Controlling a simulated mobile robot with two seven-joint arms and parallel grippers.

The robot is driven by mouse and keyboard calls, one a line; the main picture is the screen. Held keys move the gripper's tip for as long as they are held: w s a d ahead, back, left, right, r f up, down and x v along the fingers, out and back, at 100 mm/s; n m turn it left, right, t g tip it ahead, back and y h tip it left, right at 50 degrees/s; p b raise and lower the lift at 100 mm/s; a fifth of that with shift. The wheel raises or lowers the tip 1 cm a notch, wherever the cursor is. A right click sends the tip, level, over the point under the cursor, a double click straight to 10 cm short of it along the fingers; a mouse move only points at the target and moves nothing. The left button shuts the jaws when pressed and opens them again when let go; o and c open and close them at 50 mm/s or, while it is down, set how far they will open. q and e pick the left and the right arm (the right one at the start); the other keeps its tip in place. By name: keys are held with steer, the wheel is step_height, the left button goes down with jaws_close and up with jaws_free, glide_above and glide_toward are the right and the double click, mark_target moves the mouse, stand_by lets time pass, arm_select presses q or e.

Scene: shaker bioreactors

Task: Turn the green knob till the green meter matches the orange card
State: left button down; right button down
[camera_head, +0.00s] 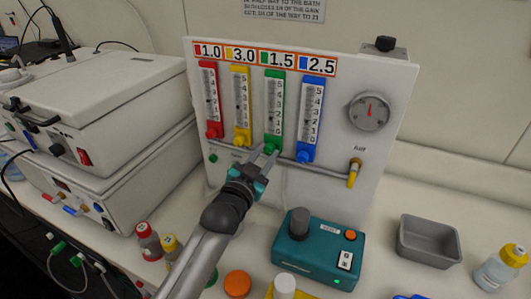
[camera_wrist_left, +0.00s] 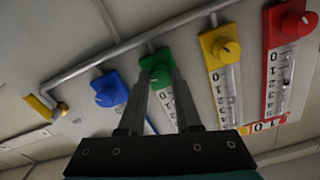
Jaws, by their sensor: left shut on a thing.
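The green meter (camera_head: 274,105) is a clear scaled tube on the white panel, third from the left. The orange-framed card (camera_head: 278,60) above it reads 1.5 beside a green mark. The float's level is too small to read. The green knob (camera_wrist_left: 160,75) at the meter's lower end lies between the fingers of my left gripper (camera_wrist_left: 162,80) in the wrist view. My left gripper (camera_head: 268,151) is shut on this knob, and its fingers partly cover the knob in the head view. My right gripper is in neither view.
Red (camera_head: 213,130), yellow (camera_head: 242,139) and blue (camera_head: 307,153) knobs flank the green one closely. A grey pipe (camera_head: 330,164) runs below them to a yellow valve (camera_head: 354,172). A teal device (camera_head: 322,255), a grey bin (camera_head: 428,243) and bottles stand on the bench before the panel.

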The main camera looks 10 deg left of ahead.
arm_select(q)
steer(key=c, duration=0.9)
jaws_free()
steer(key=s+a, duration=0.1)
steer(key=s, duration=0.4)
steer(key=s+a, duration=0.1)
steer(key=s, duration=0.4)
steer(key=s+a, duration=0.1)
steer(key=s, duration=0.4)
steer(key=shift+b, duration=0.3)
